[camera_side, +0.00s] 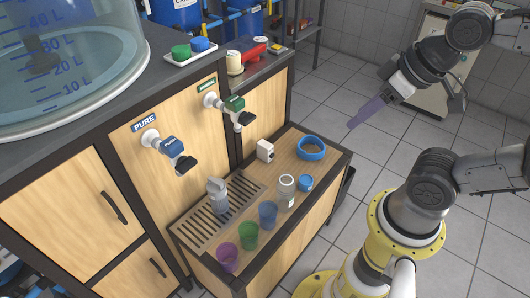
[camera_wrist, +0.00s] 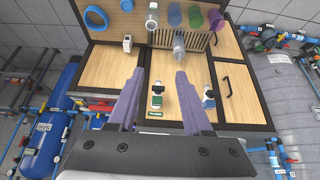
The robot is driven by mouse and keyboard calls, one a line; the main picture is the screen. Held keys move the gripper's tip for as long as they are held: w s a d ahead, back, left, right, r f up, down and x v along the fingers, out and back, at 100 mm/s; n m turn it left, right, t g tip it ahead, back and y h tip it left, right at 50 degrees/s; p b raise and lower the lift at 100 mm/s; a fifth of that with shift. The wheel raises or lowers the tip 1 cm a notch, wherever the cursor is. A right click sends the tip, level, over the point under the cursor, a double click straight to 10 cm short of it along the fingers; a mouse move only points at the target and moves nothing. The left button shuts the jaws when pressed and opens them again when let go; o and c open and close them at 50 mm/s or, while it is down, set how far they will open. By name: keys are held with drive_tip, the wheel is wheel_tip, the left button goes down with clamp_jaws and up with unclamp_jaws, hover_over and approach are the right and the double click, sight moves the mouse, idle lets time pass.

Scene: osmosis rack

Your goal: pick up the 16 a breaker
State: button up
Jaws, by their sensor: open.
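The breaker is most likely the small white block (camera_side: 265,150) standing on the wooden low bench beneath the green-handled tap in the side view; its marking is too small to read. It also shows in the wrist view (camera_wrist: 127,43) at the upper left. My gripper (camera_side: 354,124) has purple fingers and hangs in the air to the right of the bench, well apart from the block. In the wrist view my gripper (camera_wrist: 160,80) shows its two fingers spread with nothing between them.
A blue ring (camera_side: 311,148) lies right of the block. A jar (camera_side: 286,188), a blue lid (camera_side: 305,183), several coloured cups and a grey fitting (camera_side: 217,194) stand nearby. The green-handled tap (camera_side: 234,103) and blue-handled tap (camera_side: 172,147) jut from the cabinet.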

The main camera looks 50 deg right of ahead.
drive_tip(key=o, duration=0.8)
drive_tip(key=shift+w, duration=0.1)
